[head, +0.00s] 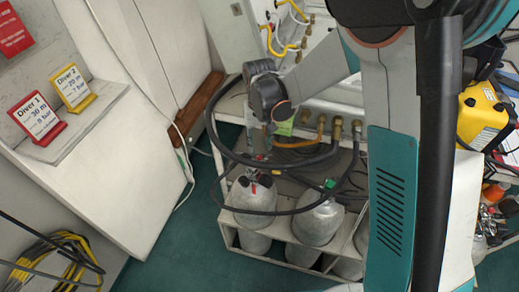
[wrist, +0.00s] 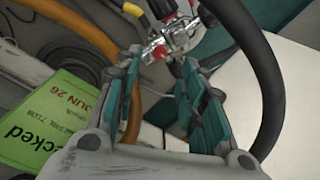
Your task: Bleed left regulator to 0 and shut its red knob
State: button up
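No gauge reading is legible.
Black hoses (head: 290,211) loop around the cylinders, and one (wrist: 262,80) passes right of my gripper. An orange hose (wrist: 134,105) and a green tag (wrist: 45,120) are at left. Signs for Diver 1 (head: 38,117) and Diver 2 (head: 72,88) stand on a shelf.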

jog(key=shift+r, duration=2.45)
